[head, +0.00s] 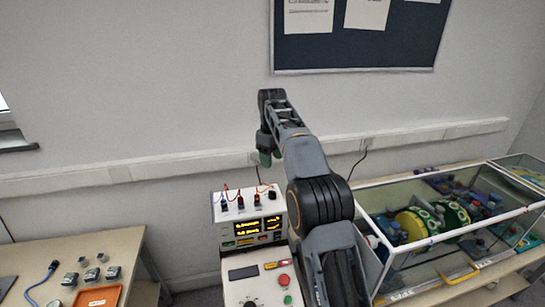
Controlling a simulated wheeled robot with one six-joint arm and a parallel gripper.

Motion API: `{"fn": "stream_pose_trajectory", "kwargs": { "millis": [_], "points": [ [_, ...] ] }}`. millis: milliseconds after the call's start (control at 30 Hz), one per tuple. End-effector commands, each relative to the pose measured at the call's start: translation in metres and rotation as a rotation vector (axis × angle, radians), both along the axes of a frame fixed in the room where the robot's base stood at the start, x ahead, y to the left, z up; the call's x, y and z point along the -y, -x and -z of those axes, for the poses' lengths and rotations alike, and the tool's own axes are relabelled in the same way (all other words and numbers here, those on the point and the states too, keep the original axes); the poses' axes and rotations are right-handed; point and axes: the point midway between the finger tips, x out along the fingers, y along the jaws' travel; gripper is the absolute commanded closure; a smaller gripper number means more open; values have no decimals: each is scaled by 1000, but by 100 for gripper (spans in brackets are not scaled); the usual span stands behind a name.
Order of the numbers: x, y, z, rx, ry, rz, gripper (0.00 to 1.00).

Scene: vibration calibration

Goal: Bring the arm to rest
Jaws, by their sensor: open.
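My arm rises from the bottom of the head view, bends at a dark elbow, and its forearm reaches up and to the left. My gripper (270,156) hangs down at the end of the forearm, seen small, with greenish fingertips. The two fingertips show slightly apart and nothing shows between them. In the picture it is above the white instrument, in front of the pale wall; its distance from either is hard to judge.
A white instrument (229,241) with yellow displays and cables stands below my gripper. A control panel (245,291) with a red button is nearer. A glass-walled case (413,258) stands right of my arm. A table (98,248) with small metal blocks and an orange tray (97,297) stands left.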

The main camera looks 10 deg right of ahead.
Motion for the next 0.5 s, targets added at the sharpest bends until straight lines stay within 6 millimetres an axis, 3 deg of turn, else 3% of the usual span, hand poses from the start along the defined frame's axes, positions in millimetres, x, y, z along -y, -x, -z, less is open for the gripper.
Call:
{"fn": "stream_pose_trajectory", "kwargs": {
  "millis": [167, 300, 367, 500],
  "points": [
    [0, -5, 0, 31, -1, 58, 44],
    [0, -11, 41, 30, -4, 199, 44],
    [0, -3, 52, 32, -4, 257, 44],
    [0, 30, 65, 59, -13, 392, 44]
  ]
}}
